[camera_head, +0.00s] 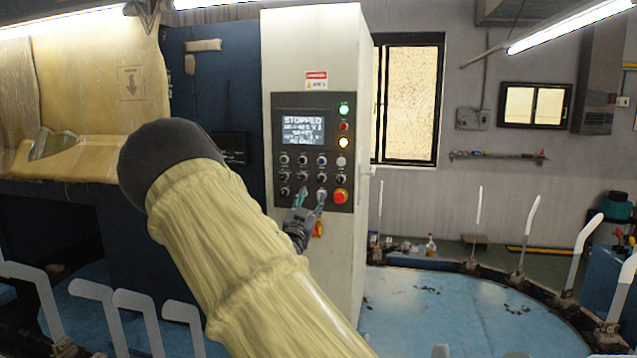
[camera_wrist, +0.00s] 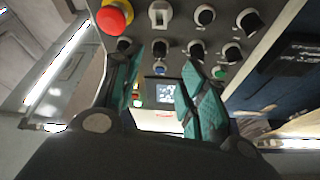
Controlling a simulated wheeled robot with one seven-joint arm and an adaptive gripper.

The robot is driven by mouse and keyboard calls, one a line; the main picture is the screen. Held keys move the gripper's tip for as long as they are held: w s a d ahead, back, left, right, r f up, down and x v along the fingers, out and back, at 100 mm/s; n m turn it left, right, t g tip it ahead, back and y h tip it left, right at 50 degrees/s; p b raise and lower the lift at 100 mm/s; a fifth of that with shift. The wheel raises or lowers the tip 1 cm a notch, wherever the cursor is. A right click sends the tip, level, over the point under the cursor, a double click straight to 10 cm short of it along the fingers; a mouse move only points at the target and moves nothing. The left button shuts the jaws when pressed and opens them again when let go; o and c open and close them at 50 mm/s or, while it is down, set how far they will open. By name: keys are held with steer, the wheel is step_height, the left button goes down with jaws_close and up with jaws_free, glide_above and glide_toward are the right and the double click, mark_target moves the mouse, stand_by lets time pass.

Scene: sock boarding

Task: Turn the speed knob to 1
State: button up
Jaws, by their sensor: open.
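The grey control panel (camera_head: 313,117) is on the front of a white cabinet. It carries rows of small black knobs (camera_head: 284,175); their labels are too small to read, so I cannot tell which is the speed knob. My gripper (camera_head: 311,193) is at the panel's lower rows, its fingers apart. In the wrist view my gripper (camera_wrist: 157,65) shows two teal fingers, spread with no object held between them. A black knob (camera_wrist: 160,48) appears beyond the gap between the fingertips, and others (camera_wrist: 205,15) show around it. I cannot tell whether the fingers touch any knob.
A red stop button (camera_head: 340,196) sits at the panel's lower right, close to my gripper; it also shows in the wrist view (camera_wrist: 115,15). The screen (camera_head: 303,128) reads STOPPED. A ring of upright pale sock boards (camera_head: 586,232) stands around the blue floor disc (camera_head: 450,310).

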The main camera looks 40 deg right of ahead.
mark_target(319, 182)
steer(key=p+x, duration=0.4)
steer(key=x, duration=0.3)
steer(key=shift+w+d+r, duration=0.2)
steer(key=shift+d, duration=0.05)
steer(key=shift+w+d+r, duration=0.1)
steer(key=shift+w+d, duration=0.3)
steer(key=shift+d, duration=0.1)
jaws_close()
